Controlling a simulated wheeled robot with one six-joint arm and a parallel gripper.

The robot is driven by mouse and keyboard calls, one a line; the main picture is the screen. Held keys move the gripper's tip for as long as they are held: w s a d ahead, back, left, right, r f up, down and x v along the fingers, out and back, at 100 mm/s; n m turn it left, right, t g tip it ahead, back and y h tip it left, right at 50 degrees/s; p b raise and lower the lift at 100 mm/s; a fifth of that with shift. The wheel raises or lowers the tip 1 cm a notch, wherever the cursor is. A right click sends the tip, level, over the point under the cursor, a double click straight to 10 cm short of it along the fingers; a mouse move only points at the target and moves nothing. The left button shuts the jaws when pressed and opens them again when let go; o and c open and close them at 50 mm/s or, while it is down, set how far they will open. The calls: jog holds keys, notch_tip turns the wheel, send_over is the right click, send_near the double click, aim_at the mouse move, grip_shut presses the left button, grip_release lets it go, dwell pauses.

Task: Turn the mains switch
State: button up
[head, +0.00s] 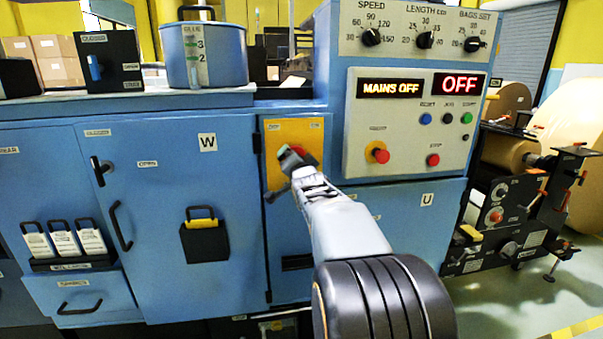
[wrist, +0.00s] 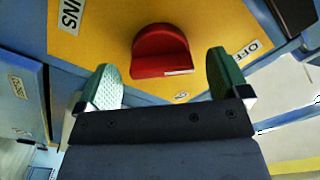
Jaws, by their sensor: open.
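The mains switch is a red rotary handle (wrist: 162,52) on a yellow plate (wrist: 90,45), seen in the wrist view. Labels "OFF" and part of "MAINS" show on the plate. In the head view the yellow plate (head: 283,133) is on the blue machine front, and my gripper covers most of the red handle. My gripper (wrist: 160,85) is open, its two green-padded fingers apart on either side of and just short of the handle. No contact with the handle is visible. It also shows in the head view (head: 292,160). A display (head: 390,88) reads "MAINS OFF".
A control panel with a red mushroom button (head: 377,152) and several knobs is right of the plate. A second display (head: 459,84) reads "OFF". A blue canister (head: 206,55) and a black box (head: 108,62) stand on the ledge at left. A kraft roll (head: 560,120) is at right.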

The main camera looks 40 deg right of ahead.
jog(key=p+v, duration=0.1)
jog(key=v, duration=1.1)
jog(key=shift+r, duration=0.1)
